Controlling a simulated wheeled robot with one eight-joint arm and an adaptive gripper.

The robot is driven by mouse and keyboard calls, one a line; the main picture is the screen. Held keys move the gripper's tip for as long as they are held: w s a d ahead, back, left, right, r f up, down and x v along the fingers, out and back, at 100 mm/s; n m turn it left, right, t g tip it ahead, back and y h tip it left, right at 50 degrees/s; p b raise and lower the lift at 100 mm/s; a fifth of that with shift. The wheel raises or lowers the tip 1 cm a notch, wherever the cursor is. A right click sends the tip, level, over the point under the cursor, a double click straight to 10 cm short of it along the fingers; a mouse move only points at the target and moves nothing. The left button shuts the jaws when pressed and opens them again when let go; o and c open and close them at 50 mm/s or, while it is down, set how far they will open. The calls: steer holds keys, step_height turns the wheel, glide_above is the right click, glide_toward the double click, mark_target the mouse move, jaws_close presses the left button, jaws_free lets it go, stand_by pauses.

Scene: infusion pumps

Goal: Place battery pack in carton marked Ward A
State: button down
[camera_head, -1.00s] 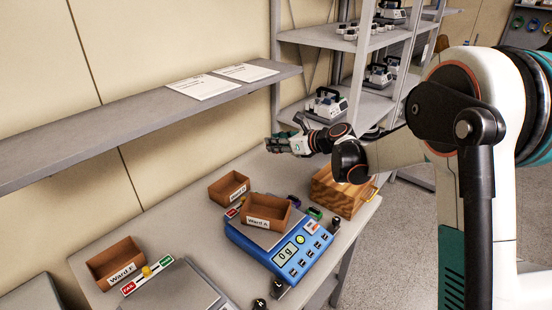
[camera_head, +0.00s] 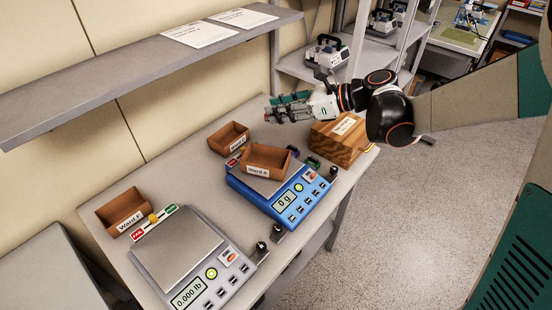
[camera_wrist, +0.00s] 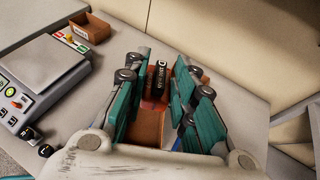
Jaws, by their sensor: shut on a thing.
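My gripper (camera_head: 285,107) hangs over the back right of the table, above and behind the cartons. In the wrist view its teal fingers (camera_wrist: 160,100) are closed around a dark battery pack (camera_wrist: 160,73) with pale print. The pack is hard to make out in the head view. The carton marked Ward A (camera_head: 258,171), brown and open-topped, sits on the blue scale (camera_head: 284,208); no contents show. The wrist view shows a brown carton (camera_wrist: 148,126) beneath the fingers; I cannot tell which one, as its label is hidden.
Another brown carton (camera_head: 229,139) stands behind the blue scale. A carton marked Ward F (camera_head: 124,212) stands left, behind a grey scale (camera_head: 180,250). A wooden box (camera_head: 340,140) stands right of the blue scale. A shelf (camera_head: 130,75) runs along the wall above the table.

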step_height(320, 180, down, 16)
steer(key=b, duration=0.4)
steer(key=shift+r+b, duration=0.1)
steer(key=shift+b, duration=0.2)
steer(key=shift+r, duration=0.1)
steer(key=shift+f+b, duration=0.35)
steer(key=shift+f, duration=0.15)
steer(key=shift+s+f, duration=0.1)
steer(key=c, duration=1.6)
jaws_free()
steer(key=shift+s, duration=0.1)
